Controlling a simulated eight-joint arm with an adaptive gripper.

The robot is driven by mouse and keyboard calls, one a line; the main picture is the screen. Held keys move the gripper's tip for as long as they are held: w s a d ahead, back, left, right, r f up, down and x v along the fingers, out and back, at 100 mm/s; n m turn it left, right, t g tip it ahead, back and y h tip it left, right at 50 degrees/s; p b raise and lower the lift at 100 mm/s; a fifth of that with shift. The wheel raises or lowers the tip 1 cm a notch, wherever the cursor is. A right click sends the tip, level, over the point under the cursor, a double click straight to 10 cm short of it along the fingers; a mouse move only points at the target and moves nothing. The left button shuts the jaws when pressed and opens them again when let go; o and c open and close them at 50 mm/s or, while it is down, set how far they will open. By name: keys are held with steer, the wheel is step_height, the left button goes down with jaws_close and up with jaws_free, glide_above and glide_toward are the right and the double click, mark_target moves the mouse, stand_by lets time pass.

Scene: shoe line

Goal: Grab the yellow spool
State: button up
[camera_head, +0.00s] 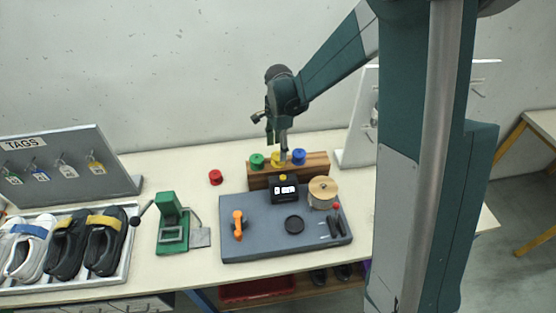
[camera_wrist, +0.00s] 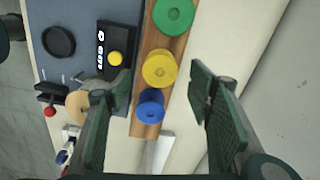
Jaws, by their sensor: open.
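The yellow spool (camera_wrist: 160,68) sits on a wooden block between a green spool (camera_wrist: 173,15) and a blue spool (camera_wrist: 151,106). In the head view the yellow spool (camera_head: 278,159) is partly hidden by my gripper (camera_head: 283,150), which points down over the rack. In the wrist view my gripper (camera_wrist: 162,85) is open, its two fingers wide apart. Nothing is held.
The wooden block (camera_head: 290,175) stands behind a grey mat (camera_head: 260,253) with a black device (camera_head: 285,190), a tan spool (camera_head: 322,192) and an orange tool (camera_head: 238,224). A red spool (camera_head: 215,177) lies left of the block. A green press (camera_head: 172,222) stands further left.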

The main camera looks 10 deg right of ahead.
mark_target(278, 155)
steer(key=shift+f, duration=0.1)
steer(key=shift+a+f+p, duration=0.1)
steer(key=shift+f+p, duration=0.2)
steer(key=shift+f, duration=2.2)
steer(key=c, duration=1)
